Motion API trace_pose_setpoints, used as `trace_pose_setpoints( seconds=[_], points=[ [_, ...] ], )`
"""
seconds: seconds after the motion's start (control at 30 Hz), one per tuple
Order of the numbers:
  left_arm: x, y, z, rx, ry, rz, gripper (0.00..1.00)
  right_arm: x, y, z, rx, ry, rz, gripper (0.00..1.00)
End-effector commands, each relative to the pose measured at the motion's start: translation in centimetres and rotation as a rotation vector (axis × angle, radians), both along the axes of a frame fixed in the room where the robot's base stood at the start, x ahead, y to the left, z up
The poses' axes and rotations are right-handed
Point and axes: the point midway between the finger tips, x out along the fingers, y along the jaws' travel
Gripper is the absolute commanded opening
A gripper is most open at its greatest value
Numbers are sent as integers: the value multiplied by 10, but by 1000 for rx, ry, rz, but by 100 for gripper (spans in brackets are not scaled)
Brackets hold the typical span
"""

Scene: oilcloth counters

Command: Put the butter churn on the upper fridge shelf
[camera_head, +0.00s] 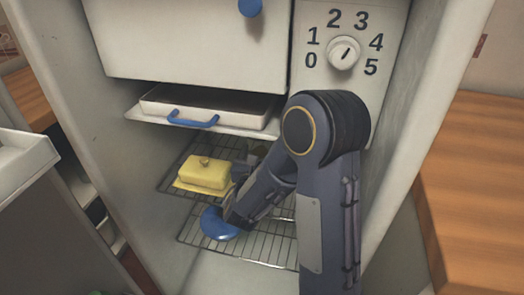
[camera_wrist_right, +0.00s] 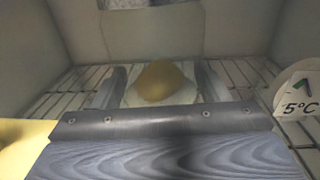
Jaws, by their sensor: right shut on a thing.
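My right arm reaches into the open fridge, and its gripper is largely hidden behind the arm in the head view. In the right wrist view my right gripper (camera_wrist_right: 162,88) is shut on a tan, rounded thing with a pale lower part, which I take as the butter churn (camera_wrist_right: 162,78). It is at the upper wire shelf (camera_head: 172,186), to the right of the yellow butter dish (camera_head: 205,173). I cannot tell whether its base touches the wires. My left gripper is not in view.
A blue rounded thing (camera_head: 218,223) is at the lower wire shelf (camera_head: 262,249). A white tray with a blue handle (camera_head: 193,120) sits above the shelves. A round 5°C thermometer (camera_wrist_right: 299,88) is at the right. Fridge walls flank the arm closely.

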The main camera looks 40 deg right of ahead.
Motion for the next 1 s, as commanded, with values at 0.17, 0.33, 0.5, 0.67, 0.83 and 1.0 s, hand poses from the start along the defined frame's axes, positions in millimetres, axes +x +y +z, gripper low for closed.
trace_pose_setpoints(
  seconds=[0.17, 0.33, 0.5, 0.67, 0.83, 1.0],
  points=[
    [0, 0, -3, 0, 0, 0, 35, 17, -20, 1, -2, -6, -4, 17],
    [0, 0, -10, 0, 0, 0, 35, 26, -28, -12, -2, -1, 0, 17],
    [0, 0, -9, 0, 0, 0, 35, 26, -28, -14, -2, -4, -1, 17],
    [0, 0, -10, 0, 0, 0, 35, 26, -27, -14, -2, -4, -1, 17],
    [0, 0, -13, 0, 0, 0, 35, 25, -27, -18, 0, 0, -1, 72],
    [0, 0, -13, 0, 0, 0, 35, 25, -27, -18, 0, 0, -1, 90]
  ],
)
